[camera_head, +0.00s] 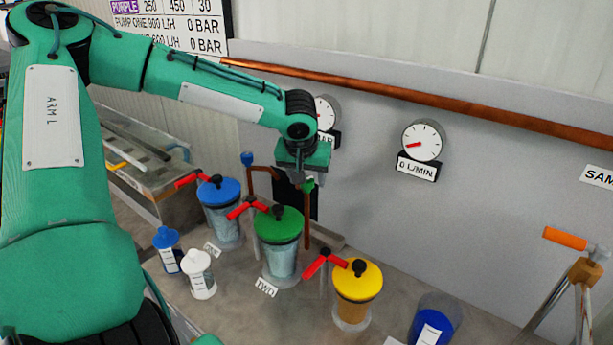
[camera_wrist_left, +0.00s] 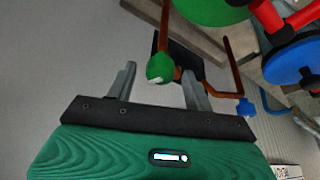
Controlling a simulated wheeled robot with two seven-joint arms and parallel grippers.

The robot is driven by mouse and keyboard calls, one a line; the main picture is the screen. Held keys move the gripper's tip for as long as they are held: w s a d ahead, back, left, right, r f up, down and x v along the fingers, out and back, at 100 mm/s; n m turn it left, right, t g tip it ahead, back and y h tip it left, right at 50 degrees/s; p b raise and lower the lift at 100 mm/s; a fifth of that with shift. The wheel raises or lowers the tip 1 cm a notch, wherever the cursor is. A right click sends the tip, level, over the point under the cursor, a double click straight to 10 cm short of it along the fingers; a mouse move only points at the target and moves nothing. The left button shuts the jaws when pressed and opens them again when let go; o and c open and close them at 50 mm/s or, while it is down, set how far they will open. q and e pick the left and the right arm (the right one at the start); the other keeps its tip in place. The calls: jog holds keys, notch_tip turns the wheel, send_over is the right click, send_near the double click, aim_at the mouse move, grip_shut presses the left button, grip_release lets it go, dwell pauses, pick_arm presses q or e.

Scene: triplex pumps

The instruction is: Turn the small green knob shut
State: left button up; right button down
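The small green knob (camera_wrist_left: 160,68) sits on a copper pipe and appears between the two fingertips in the left wrist view. Part of it shows as a small green spot just under the gripper in the head view (camera_head: 309,184). My left gripper (camera_wrist_left: 158,72) is open, with one finger on each side of the knob and a visible gap to both. Whether the tips reach fully around it in depth is hard to tell. In the head view the left gripper (camera_head: 304,172) points down from above, behind the green-lidded canister. My right gripper is not in view.
A small blue knob (camera_head: 247,158) on another copper pipe stands close by on the left. Canisters with blue (camera_head: 218,190), green (camera_head: 278,224) and yellow (camera_head: 357,279) lids, with red handles, stand in front. The grey wall carries gauges (camera_head: 422,141) and a long copper pipe (camera_head: 430,100).

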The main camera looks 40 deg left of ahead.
pick_arm(q)
jog(key=shift+r, duration=0.1)
jog(key=v, duration=1.3)
jog(key=shift+r, duration=0.25)
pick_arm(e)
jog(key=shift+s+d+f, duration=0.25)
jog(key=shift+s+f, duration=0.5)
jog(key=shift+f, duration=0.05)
pick_arm(q)
jog(key=shift+s+d, duration=0.1)
